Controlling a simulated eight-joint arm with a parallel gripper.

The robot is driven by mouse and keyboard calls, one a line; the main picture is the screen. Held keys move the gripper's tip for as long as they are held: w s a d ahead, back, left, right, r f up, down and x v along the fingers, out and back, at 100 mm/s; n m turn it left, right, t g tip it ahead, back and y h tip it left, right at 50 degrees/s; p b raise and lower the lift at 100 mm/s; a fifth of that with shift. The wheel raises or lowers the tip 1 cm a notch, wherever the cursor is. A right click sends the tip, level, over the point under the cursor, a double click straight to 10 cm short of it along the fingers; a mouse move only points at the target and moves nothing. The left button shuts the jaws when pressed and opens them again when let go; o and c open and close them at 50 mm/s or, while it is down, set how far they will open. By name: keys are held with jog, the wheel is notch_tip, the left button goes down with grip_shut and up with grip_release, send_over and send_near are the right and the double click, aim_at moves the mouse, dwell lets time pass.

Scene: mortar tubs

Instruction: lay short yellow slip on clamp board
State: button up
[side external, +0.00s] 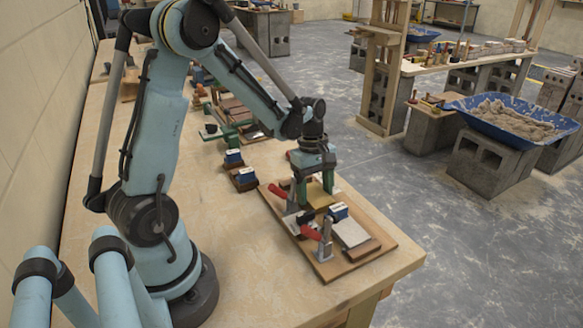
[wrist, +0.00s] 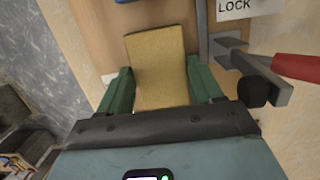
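A short yellow slip (wrist: 158,62) lies between the two green fingers of my gripper (wrist: 160,85) in the wrist view. Its long edges meet both fingers, so my gripper looks shut on it. In the side view the slip (side external: 319,199) shows low under my gripper (side external: 314,196), over the wooden clamp board (side external: 372,256). I cannot tell whether it touches the board. A toggle clamp with a red handle (side external: 312,233) stands at the near side of the board, and another red handle (side external: 277,192) is at its left. A red handle (wrist: 300,67) also shows in the wrist view.
A grey slab on a brown block (side external: 351,234) sits on the board's right part, beside a small blue-and-white block (side external: 338,211). A LOCK label (wrist: 236,6) is near the clamp in the wrist view. Two similar blue-topped blocks (side external: 243,178) stand left of the board. The bench front is clear.

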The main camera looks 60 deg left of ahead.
aim_at(311, 190)
jog(key=shift+o, duration=0.2)
notch_tip(311, 190, up, 12)
jog(key=a, duration=0.2)
jog(key=s+d+m+t+y, duration=0.1)
jog(key=s+d+m+t, duration=0.2)
jog(key=d+m, duration=0.3)
jog(key=s+d+m+t, duration=0.3)
jog(key=d+m, duration=0.3)
jog(key=m, duration=0.6)
jog(key=shift+s+r+t+y, duration=0.25)
jog(key=shift+t+y, duration=0.15)
jog(key=shift+t, duration=0.2)
